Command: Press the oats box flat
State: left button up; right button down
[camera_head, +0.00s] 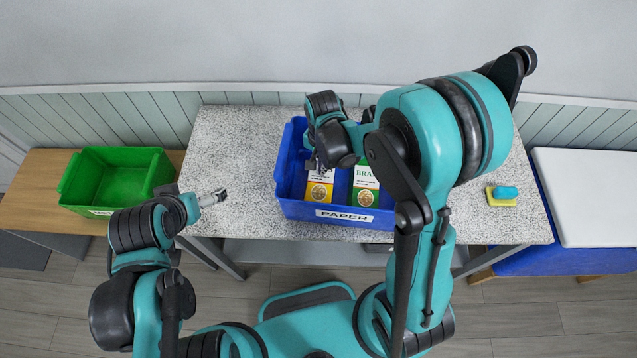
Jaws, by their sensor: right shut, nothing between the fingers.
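Two cartons stand or lie side by side inside the blue bin labelled PAPER (343,215). The left one is a white and orange carton (319,192), with its upper part hidden under my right gripper; it may be the oats box, but I cannot read its name. The right one is a white and green carton (365,190) marked "BRA…", partly covered by my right arm. My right gripper (314,164) is shut and empty, at the top of the orange carton; contact is unclear. My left gripper (217,197) is over the table's left front edge, away from the bin, its fingers too small to judge.
A green bin (115,180) stands on a wooden table (30,205) at the left. A yellow and teal sponge (503,195) lies on the speckled table (245,145) at the right. A white-topped blue bench (590,190) stands at the far right. The speckled table is clear left of the blue bin.

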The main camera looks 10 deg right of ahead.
jog(key=shift+f, duration=0.1)
jog(key=shift+f+b, duration=1)
jog(key=shift+b, duration=0.1)
jog(key=shift+r, duration=0.1)
jog(key=shift+s+d+f, duration=0.1)
jog(key=shift+f, duration=0.1)
jog(key=shift+r, duration=0.1)
notch_tip(320, 180, up, 9)
jog(key=p, duration=0.6)
